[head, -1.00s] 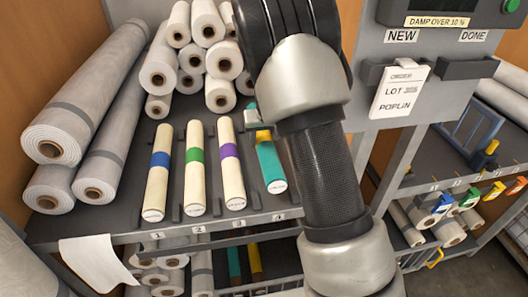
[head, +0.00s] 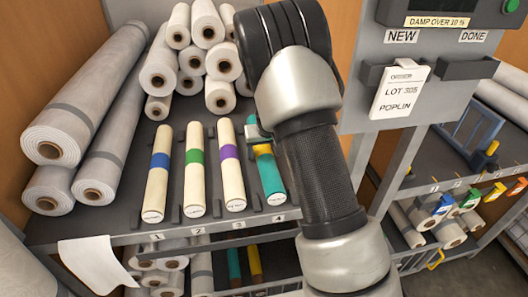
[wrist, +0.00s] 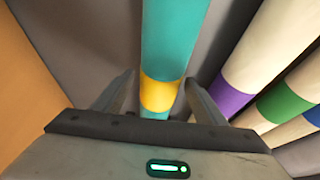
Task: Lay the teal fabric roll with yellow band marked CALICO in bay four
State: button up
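The teal fabric roll (head: 271,176) with a yellow band lies in bay four, right of the purple-banded roll, its near end by the tag 4 (head: 279,218). Its far part is hidden behind my arm in the head view, and I cannot read its label. The wrist view shows the teal roll (wrist: 167,40) and its yellow band between the fingers. My gripper (wrist: 160,78) is open, one finger on each side of the roll, with a visible gap at both sides. In the head view my gripper is mostly hidden by my arm.
Cream rolls with blue (head: 160,160), green (head: 195,155) and purple (head: 229,152) bands fill bays one to three. A card reading LOT 305 POPLIN (head: 398,92) hangs at right. Low dividers separate the bays.

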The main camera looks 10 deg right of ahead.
jog(key=shift+s+r, duration=0.1)
jog(key=shift+r, duration=0.45)
jog(key=s+a+r+y, duration=0.1)
jog(key=s+r, duration=0.8)
jog(key=r, duration=0.2)
jog(key=s+r+y, duration=0.1)
jog(key=s+r, duration=0.8)
jog(key=r, duration=0.3)
jog(key=s+d+r+t+h, duration=0.1)
jog(key=s+r+h, duration=0.1)
jog(key=s, duration=1.5)
jog(key=shift+s+r+p, duration=0.3)
jog(key=shift+s+r, duration=0.1)
jog(key=shift+r, duration=0.05)
